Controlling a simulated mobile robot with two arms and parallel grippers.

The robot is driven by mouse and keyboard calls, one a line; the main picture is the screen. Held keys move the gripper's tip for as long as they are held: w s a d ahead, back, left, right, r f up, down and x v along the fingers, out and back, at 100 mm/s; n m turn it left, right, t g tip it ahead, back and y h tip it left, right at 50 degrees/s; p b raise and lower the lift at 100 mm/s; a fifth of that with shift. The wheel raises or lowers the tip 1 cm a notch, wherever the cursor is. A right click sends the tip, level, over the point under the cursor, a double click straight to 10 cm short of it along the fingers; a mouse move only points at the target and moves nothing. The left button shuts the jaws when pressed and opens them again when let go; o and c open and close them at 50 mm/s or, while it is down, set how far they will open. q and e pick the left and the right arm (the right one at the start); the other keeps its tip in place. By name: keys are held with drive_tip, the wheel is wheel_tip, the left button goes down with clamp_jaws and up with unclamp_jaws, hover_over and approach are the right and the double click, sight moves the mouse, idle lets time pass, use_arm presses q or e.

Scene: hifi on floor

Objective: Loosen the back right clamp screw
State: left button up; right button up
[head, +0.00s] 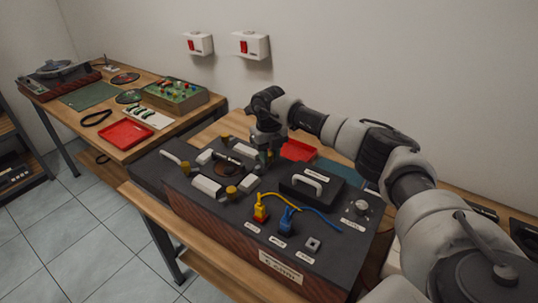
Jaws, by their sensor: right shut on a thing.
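A dark grey box unit (232,218) with a wood-grain front stands on the near bench. On its top left is a clamp assembly with white blocks and yellow-tipped screws; the front right screw (231,190) and the left one (185,167) show clearly. My right gripper (267,153) comes down from above at the back right of this assembly. It is shut on the back right clamp screw, which is mostly hidden by the fingers. Any turn of the screw cannot be made out. My left gripper is out of view.
A black lid with a white handle (303,181), a yellow plug (260,209), a blue plug (286,220) and a knob (361,207) are on the unit. A red tray (297,150) lies behind it. The left bench holds another red tray (125,134) and a component board (174,94).

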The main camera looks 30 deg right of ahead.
drive_tip(key=n+b, duration=0.1)
drive_tip(key=n, duration=0.3)
drive_tip(key=shift+n, duration=0.3)
drive_tip(key=shift+n+b, duration=0.3)
drive_tip(key=shift+n, duration=1.9)
drive_tip(key=o, duration=0.9)
wheel_tip(320, 180, up, 11)
drive_tip(key=shift+f+b, duration=0.1)
drive_tip(key=shift+b, duration=0.55)
drive_tip(key=shift+f, duration=0.1)
